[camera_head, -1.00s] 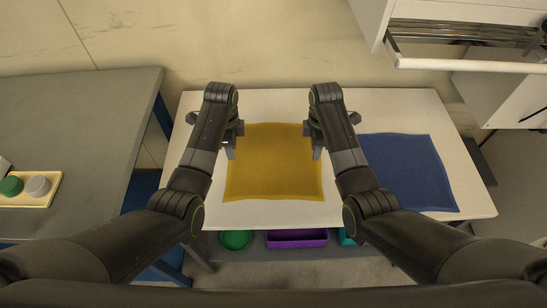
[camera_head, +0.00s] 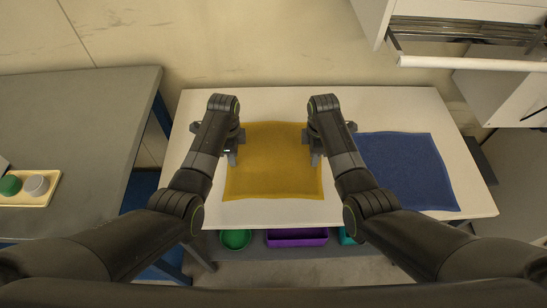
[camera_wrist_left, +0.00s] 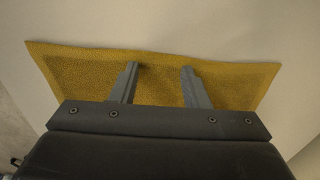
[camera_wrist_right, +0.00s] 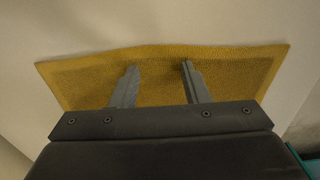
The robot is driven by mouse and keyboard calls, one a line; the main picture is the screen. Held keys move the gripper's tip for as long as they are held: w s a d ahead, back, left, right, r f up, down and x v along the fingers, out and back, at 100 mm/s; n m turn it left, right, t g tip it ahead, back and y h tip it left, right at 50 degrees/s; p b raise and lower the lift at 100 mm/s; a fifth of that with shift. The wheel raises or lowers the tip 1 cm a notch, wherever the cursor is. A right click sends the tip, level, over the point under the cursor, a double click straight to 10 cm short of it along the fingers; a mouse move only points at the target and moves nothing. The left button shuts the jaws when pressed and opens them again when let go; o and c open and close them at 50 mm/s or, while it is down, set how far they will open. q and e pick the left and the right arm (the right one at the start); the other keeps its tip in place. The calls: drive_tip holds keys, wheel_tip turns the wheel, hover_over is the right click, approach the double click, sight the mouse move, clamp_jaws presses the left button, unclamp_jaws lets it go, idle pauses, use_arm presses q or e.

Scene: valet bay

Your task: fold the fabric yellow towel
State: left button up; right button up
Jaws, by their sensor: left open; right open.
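The yellow towel (camera_head: 275,165) lies spread flat on the white table, between my two arms in the head view. My left gripper (camera_head: 232,157) is open at its left edge, and my right gripper (camera_head: 315,157) is open at its right edge. In the left wrist view the towel (camera_wrist_left: 160,75) lies beneath the two parted fingers (camera_wrist_left: 160,78). In the right wrist view the towel (camera_wrist_right: 165,70) also lies beneath the parted fingers (camera_wrist_right: 157,75). I cannot tell whether the fingertips touch the cloth. My arms hide parts of the towel's side edges.
A blue cloth (camera_head: 408,170) lies on the white table (camera_head: 280,212) to the right. A grey table (camera_head: 75,120) with a tray (camera_head: 45,198) stands at the left. A green bowl (camera_head: 235,239) and purple bin (camera_head: 297,237) sit below. An open drawer (camera_head: 465,63) juts out at upper right.

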use_arm(q)
drive_tip(key=shift+f, duration=0.1)
use_arm(e)
drive_tip(key=shift+f, duration=0.1)
use_arm(q)
drive_tip(key=shift+s, duration=0.1)
clamp_jaws()
use_arm(e)
drive_tip(key=shift+s, duration=0.1)
clamp_jaws()
